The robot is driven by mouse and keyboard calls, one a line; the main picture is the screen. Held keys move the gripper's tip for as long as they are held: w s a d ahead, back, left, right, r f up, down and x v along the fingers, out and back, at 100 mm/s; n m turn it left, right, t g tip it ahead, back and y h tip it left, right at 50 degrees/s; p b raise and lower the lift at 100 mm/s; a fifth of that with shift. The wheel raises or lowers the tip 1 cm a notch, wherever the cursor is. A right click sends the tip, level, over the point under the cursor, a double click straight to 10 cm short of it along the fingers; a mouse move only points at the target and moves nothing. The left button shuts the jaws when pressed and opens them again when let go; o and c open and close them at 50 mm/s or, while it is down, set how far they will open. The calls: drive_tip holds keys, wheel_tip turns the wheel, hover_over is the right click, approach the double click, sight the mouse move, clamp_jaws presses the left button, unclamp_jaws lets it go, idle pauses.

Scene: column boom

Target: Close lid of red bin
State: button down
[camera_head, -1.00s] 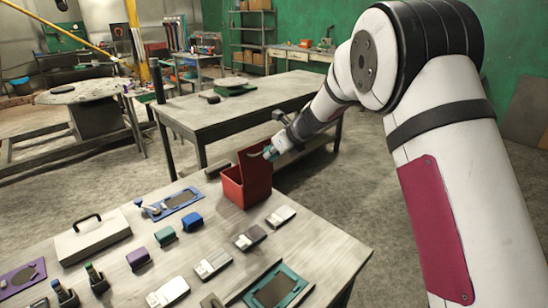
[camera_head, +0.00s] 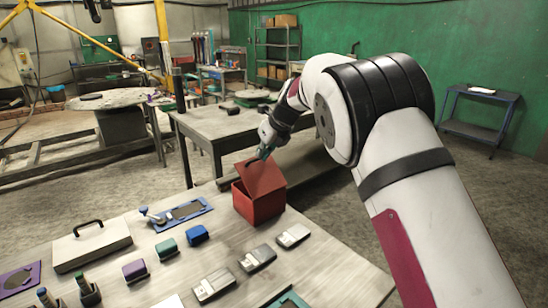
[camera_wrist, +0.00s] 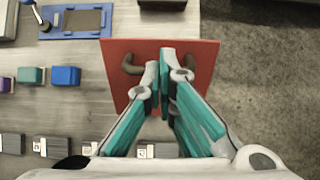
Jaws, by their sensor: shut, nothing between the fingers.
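The red bin (camera_head: 258,208) stands near the far edge of the light work table. Its red lid (camera_head: 264,179) is tilted over the opening, partly lowered, with a gap at the left side. My gripper (camera_head: 265,152) is at the raised edge of the lid. In the wrist view the lid (camera_wrist: 120,90) spreads beneath my gripper (camera_wrist: 165,58). The teal fingers are shut with nothing between them. They cover the middle of a dark handle (camera_wrist: 131,65) on the lid. I cannot tell whether the fingertips touch the lid.
A blue device (camera_head: 182,213), small coloured boxes (camera_head: 197,234) and several grey boxes (camera_head: 258,259) lie around the bin. A white case (camera_head: 92,244) is at the left. Another table (camera_head: 220,125) stands behind. Open floor (camera_head: 345,215) lies to the right.

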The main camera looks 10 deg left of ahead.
sight(250, 159)
drive_tip(key=w+a+f+b, duration=0.3)
drive_tip(key=shift+w+a+f, duration=0.25)
drive_tip(key=shift+w+a, duration=0.05)
drive_tip(key=shift+w, duration=0.1)
drive_tip(key=shift+b+x, duration=0.85)
drive_tip(key=shift+x, duration=0.2)
drive_tip(key=shift+a, duration=0.1)
